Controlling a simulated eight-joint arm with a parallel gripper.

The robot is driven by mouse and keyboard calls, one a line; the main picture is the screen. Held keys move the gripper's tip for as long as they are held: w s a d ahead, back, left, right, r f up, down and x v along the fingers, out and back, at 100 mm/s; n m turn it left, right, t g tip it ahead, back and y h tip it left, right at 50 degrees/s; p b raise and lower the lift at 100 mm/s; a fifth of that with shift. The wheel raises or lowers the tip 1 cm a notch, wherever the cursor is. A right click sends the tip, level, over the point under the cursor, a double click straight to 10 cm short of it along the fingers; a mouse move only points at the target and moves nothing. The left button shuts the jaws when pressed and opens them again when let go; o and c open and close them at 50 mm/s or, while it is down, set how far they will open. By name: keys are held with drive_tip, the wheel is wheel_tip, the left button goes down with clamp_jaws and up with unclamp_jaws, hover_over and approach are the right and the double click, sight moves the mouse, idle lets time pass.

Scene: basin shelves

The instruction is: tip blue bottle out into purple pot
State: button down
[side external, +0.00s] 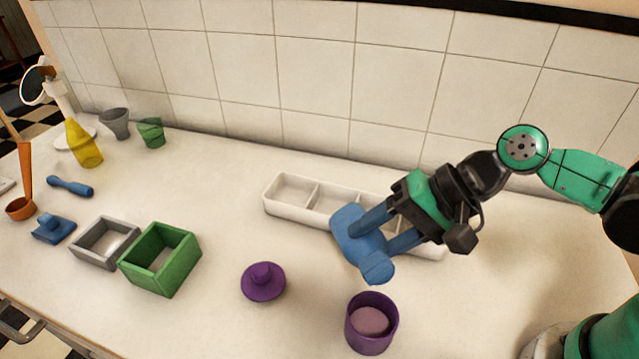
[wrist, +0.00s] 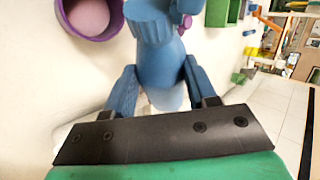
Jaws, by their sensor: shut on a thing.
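The blue bottle (side external: 352,236) is held by my gripper (side external: 378,232), whose blue fingers close on its sides. The bottle is tilted, its narrower end (side external: 377,270) pointing down and toward the purple pot. It is above the counter, up and slightly left of the pot in the side view. The purple pot (side external: 372,337) stands upright and open, with a paler pinkish-purple surface inside. In the wrist view the bottle (wrist: 158,45) lies between my fingers (wrist: 158,90), and the pot (wrist: 120,22) is at the upper left. I cannot tell whether anything leaves the bottle.
A purple lid (side external: 263,282) lies left of the pot. A white divided tray (side external: 283,209) is behind the bottle. Green (side external: 140,275) and grey (side external: 90,258) boxes stand farther left. A yellow bottle (side external: 84,146) and cups are at the back left. Counter between lid and green box is clear.

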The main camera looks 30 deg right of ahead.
drive_tip(key=shift+s+r+n+t+p, duration=0.15)
drive_tip(key=shift+r+n+t+p, duration=0.3)
drive_tip(key=shift+t, duration=0.45)
idle(3.4)
drive_tip(key=shift+w+f+m+g, duration=0.3)
drive_tip(key=shift+m+g, duration=0.05)
drive_tip(key=shift+g, duration=0.35)
drive_tip(key=shift+s+f+g, duration=0.1)
drive_tip(key=shift+f+g, duration=0.1)
drive_tip(key=shift+g, duration=0.1)
drive_tip(key=shift+f, duration=0.1)
